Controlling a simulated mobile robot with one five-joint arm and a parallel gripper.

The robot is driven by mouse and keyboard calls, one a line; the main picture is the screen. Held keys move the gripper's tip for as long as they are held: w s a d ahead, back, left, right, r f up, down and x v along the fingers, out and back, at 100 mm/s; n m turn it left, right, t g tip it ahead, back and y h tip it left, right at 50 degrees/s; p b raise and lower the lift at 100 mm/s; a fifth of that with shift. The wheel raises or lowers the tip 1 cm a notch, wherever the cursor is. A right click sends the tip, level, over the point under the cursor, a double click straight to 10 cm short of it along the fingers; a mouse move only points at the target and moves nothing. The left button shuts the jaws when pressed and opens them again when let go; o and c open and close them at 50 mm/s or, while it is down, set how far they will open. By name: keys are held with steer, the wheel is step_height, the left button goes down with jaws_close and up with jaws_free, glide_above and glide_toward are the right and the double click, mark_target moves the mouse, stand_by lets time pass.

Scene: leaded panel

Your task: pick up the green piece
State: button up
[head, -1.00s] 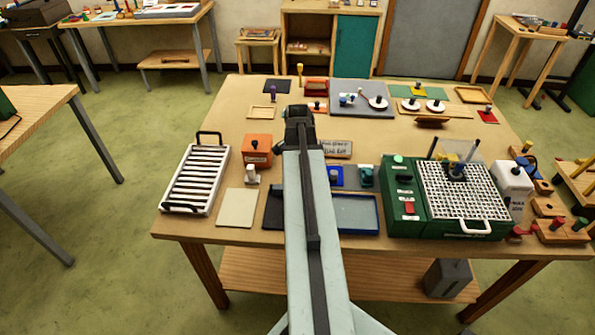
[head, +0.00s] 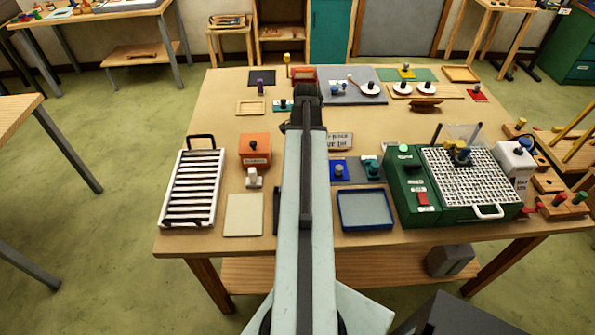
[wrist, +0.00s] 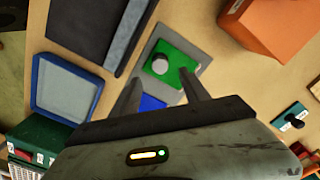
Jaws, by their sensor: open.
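The green piece (wrist: 160,71) is a flat green plate with a round pale grey knob. In the wrist view it lies on a grey mat (wrist: 197,54), beside a blue piece (wrist: 152,103). My gripper (wrist: 160,80) is open, its two fingers apart and the green piece showing between and beyond them; nothing is held. I cannot tell the height of the fingers above it. In the head view my gripper (head: 307,93) is over the table, and my arm seems to hide the green piece. The blue piece (head: 338,171) shows just right of my arm.
An orange box (head: 255,148) stands left of my arm. A blue-rimmed tray (head: 366,226) and a green machine (head: 408,205) lie to the right. A teal piece (head: 372,169) lies right of the blue one. A white rack (head: 217,190) is at the left.

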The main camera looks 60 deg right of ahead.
steer(key=shift+w+f+b, duration=0.2)
steer(key=shift+f+b, duration=0.2)
steer(key=shift+f, duration=0.25)
steer(key=shift+w+f+b, duration=0.15)
steer(key=shift+f+b, duration=0.25)
steer(key=shift+f, duration=0.2)
steer(key=shift+a+r, duration=0.1)
steer(key=f+b, duration=0.5)
steer(key=shift+s+f, duration=0.2)
steer(key=shift+r, duration=0.2)
jaws_close()
